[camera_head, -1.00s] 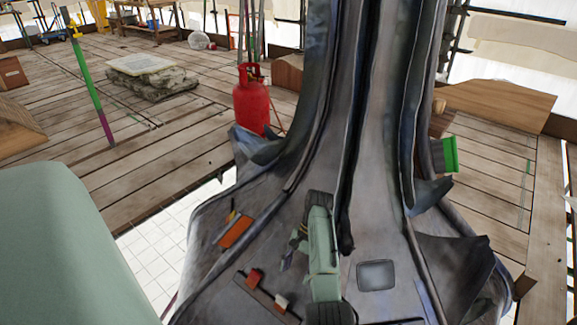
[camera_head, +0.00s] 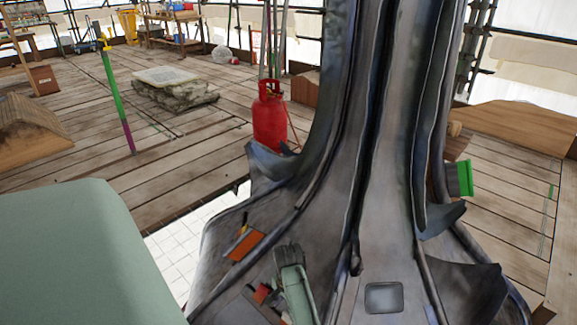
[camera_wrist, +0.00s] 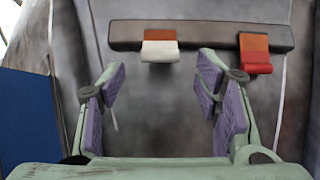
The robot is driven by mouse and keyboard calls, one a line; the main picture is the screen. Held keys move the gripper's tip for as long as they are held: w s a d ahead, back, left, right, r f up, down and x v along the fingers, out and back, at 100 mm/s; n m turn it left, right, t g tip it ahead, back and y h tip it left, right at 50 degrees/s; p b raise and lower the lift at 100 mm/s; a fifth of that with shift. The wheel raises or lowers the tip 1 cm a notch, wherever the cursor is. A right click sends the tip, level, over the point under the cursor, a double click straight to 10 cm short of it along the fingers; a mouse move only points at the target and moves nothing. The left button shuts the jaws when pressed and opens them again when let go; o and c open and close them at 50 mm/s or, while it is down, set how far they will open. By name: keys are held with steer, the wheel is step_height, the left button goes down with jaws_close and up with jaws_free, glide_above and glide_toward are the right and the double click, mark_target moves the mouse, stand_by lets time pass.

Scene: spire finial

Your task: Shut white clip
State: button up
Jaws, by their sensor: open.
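The white clip (camera_wrist: 160,51) shows in the wrist view on a dark rail (camera_wrist: 205,36), with an orange-brown part above its white flap. A red clip (camera_wrist: 256,60) with an orange top is on the same rail to the right. My gripper (camera_wrist: 162,74) is open and empty, its purple-padded fingers spread below the white clip in the picture. No contact with the clip shows. In the head view the red clip (camera_head: 262,293) shows left of my green arm. The white clip cannot be made out there.
The rail is on the grey, flared base of the spire (camera_head: 385,240). An orange block (camera_head: 246,246) lies to the left on this base. A red gas cylinder (camera_head: 270,118) stands behind it, and a green part (camera_head: 460,179) sticks out right. A blue panel (camera_wrist: 28,120) is at the wrist view's left.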

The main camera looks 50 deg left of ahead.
mark_target(287, 320)
step_height(287, 320, down, 6)
steer(key=shift+r, duration=0.25)
steer(key=shift+c, duration=0.6)
